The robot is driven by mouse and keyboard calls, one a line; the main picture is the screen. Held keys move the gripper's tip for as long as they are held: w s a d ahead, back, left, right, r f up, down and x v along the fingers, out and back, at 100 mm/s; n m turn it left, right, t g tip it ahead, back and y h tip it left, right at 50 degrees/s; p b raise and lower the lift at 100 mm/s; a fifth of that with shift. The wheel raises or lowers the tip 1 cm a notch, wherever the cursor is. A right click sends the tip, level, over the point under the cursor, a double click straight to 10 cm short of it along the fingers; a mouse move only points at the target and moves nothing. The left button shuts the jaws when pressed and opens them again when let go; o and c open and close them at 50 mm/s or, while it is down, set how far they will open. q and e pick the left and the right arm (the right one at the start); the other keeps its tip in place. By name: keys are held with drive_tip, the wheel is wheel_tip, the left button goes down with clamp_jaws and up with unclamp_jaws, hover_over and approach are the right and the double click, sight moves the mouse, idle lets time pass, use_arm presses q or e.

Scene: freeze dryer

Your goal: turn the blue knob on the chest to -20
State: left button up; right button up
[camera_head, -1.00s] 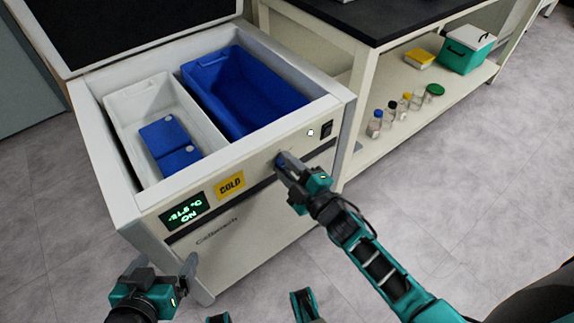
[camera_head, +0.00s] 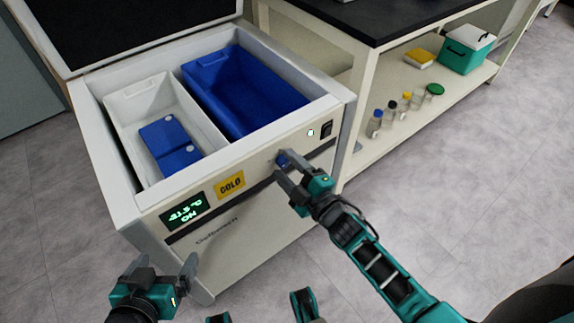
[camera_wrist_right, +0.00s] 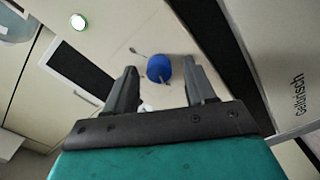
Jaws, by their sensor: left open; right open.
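The blue knob (camera_head: 282,159) is on the front panel of the white chest (camera_head: 262,222), right of the yellow COLD label. My right gripper (camera_head: 289,168) is open just in front of the knob. In the right wrist view the blue knob (camera_wrist_right: 159,68) shows between the two spread fingers, apart from both, and nothing is held. The green display (camera_head: 185,211) on the panel shows a temperature in °C and ON; its digits are too blurred to read surely. My left gripper (camera_head: 165,265) is open and empty, low in front of the chest's left side.
The chest's lid (camera_head: 130,25) is raised. Inside are a white bin (camera_head: 120,103) with blue items and a blue bin (camera_head: 215,65). A black power switch (camera_head: 326,130) and green light sit right of the knob. A shelf table (camera_head: 380,28) with several bottles stands right.

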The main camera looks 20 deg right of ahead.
use_arm(q)
drive_tip(key=shift+s+a+r+p, duration=0.1)
drive_tip(key=shift+a+r+p, duration=0.1)
drive_tip(key=shift+r+p, duration=0.75)
use_arm(e)
drive_tip(key=v, duration=1.2)
drive_tip(key=shift+s, duration=0.15)
use_arm(q)
drive_tip(key=shift+f, duration=0.1)
drive_tip(key=s+a+r+y+p, duration=0.1)
drive_tip(key=a+r+p, duration=0.2)
drive_tip(key=r+p, duration=0.7)
drive_tip(key=p, duration=0.4)
drive_tip(key=shift+s+r+p, duration=0.2)
drive_tip(key=shift+p, duration=0.15)
use_arm(e)
drive_tip(key=s+r+m+g+h, duration=0.4)
drive_tip(key=r+m+g, duration=0.2)
drive_tip(key=r+m, duration=0.5)
drive_tip(key=shift+s+r+m, duration=0.2)
drive_tip(key=shift+r+m, duration=0.15)
drive_tip(key=shift+m, duration=0.85)
